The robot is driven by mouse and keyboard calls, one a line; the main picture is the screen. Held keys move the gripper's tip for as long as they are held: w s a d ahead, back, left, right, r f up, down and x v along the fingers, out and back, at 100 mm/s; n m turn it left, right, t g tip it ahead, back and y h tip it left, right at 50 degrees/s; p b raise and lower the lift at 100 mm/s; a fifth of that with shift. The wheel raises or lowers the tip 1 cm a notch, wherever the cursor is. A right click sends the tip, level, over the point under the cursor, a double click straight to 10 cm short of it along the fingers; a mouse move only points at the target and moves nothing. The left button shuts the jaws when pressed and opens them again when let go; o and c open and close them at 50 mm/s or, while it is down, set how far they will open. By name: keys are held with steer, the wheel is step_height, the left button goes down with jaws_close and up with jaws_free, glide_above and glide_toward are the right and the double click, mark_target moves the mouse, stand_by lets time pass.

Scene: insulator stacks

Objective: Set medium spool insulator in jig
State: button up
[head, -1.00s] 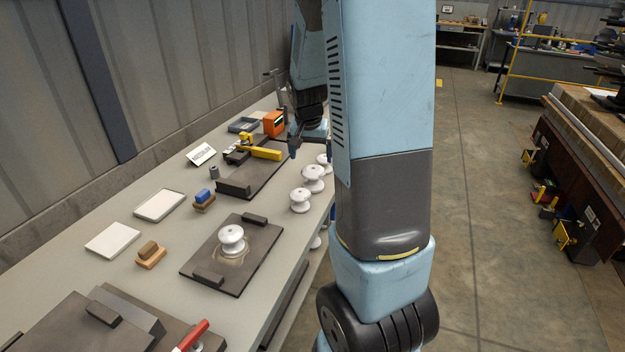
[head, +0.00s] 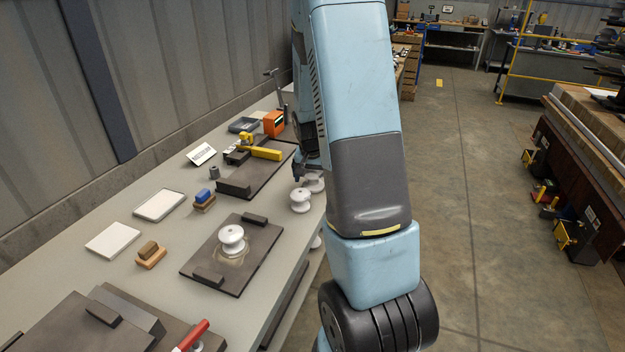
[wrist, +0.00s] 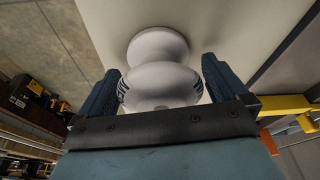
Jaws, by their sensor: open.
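In the wrist view my gripper (wrist: 162,82) is open, with one blue finger on each side of a white spool insulator (wrist: 160,50). The insulator has dark marks on its side, and the body of my gripper hides its near part. In the head view this insulator (head: 315,184) stands near the bench's right edge, with my gripper (head: 304,174) down at it. A third (head: 232,238) sits on a dark jig plate (head: 203,262) with two raised blocks. I cannot tell which is medium by size alone.
A second dark plate (head: 235,190) with a yellow clamp (head: 264,153) lies farther back. White trays (head: 160,204), a blue-topped block (head: 204,196) and a wooden block (head: 150,252) lie left. A red-handled tool (head: 190,335) is at the front. A wall bounds the bench's left side.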

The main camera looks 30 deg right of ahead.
steer(key=shift+w+d+f, duration=0.1)
steer(key=shift+f, duration=0.3)
steer(key=shift+c, duration=0.4)
steer(key=shift+r, duration=0.1)
steer(key=c, duration=1.3)
